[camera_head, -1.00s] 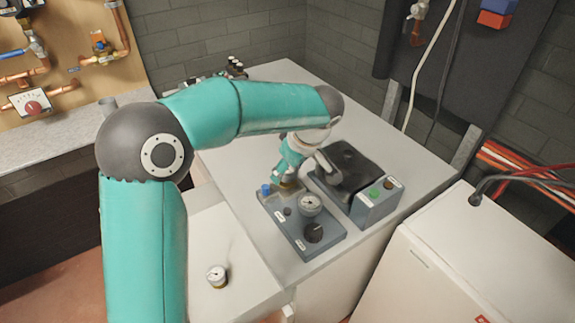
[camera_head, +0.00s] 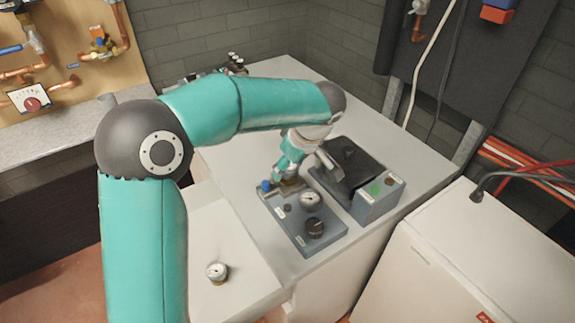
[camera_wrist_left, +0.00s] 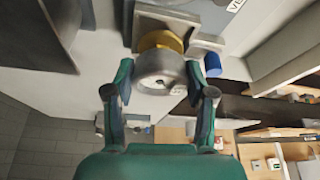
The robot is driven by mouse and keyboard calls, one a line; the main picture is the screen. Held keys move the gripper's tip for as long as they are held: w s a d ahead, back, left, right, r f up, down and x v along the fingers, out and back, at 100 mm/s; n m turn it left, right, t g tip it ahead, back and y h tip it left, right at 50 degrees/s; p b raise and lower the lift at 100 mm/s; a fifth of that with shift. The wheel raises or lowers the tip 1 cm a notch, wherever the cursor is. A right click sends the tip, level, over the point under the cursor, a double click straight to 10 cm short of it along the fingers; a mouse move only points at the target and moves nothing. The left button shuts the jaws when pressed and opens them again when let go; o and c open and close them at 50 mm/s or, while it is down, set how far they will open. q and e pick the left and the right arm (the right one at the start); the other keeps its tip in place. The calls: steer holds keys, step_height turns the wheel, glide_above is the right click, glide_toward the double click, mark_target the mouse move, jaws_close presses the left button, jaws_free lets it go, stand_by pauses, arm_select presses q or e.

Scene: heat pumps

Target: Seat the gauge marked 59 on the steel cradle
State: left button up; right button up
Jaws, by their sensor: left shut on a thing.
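My left gripper (camera_head: 288,176) is shut on a round gauge, pointing down at the back left of a blue-grey panel (camera_head: 325,241). The left wrist view shows the gauge (camera_wrist_left: 160,72) between the two fingers, with its brass fitting (camera_wrist_left: 160,41) toward the steel cradle (camera_wrist_left: 178,16). The fitting is at the cradle's edge; I cannot tell whether it is fully seated. The number on the dial is too small to read. In the head view the gripper mostly hides the gauge and cradle. My right gripper is not in view.
A blue knob (camera_head: 266,186) stands close to the gripper. A second gauge (camera_head: 311,199) and a black knob (camera_head: 315,228) are on the panel. A box with a dark top (camera_head: 350,165) stands to the right. Another gauge (camera_head: 217,272) stands on the lower white surface (camera_head: 250,255).

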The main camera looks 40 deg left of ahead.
arm_select(q)
steer(key=shift+b, duration=0.45)
stand_by(1.6)
steer(key=shift+f+b, duration=0.65)
steer(key=shift+b, duration=0.05)
stand_by(0.3)
steer(key=o, duration=1.4)
steer(key=v, duration=1.2)
